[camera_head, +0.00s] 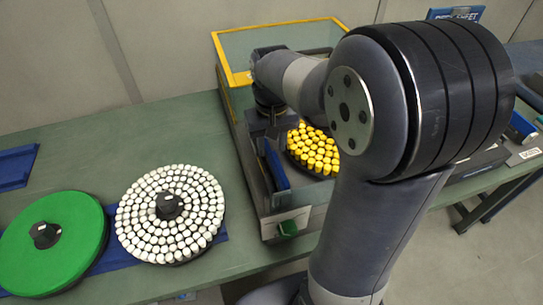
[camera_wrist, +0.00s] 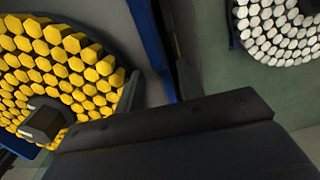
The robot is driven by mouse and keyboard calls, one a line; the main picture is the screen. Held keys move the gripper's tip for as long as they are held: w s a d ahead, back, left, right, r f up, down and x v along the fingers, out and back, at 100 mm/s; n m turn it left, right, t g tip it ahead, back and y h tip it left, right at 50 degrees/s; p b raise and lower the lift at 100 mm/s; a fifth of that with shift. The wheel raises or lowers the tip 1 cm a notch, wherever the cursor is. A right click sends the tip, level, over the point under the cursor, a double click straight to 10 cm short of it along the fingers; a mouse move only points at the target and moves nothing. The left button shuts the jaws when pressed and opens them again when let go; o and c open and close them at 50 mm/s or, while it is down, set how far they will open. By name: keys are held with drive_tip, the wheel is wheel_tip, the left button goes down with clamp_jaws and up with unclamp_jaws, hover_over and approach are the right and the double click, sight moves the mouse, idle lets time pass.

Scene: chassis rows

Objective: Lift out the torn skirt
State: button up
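My gripper (camera_head: 268,150) hangs at the left side of an open glass-walled bay with a yellow rim (camera_head: 232,80). A blue strip (camera_head: 277,165), possibly the skirt, stands upright directly below it, left of the yellow-tufted brush disc (camera_head: 315,152). In the wrist view the blue strip (camera_wrist: 150,45) runs down to the dark bar of my gripper (camera_wrist: 170,125). The yellow disc (camera_wrist: 60,75) lies to its left there. I cannot see a tear.
A white-tufted disc (camera_head: 170,213) and a green disc (camera_head: 52,240) sit left on the green bench (camera_head: 100,150). The white disc also shows in the wrist view (camera_wrist: 280,30). A blue tray (camera_head: 15,166) lies at the far left.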

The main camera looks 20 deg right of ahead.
wheel_tip(320, 180, down, 2)
drive_tip(key=shift+f, duration=0.1)
drive_tip(key=shift+a, duration=0.1)
clamp_jaws()
idle(0.5)
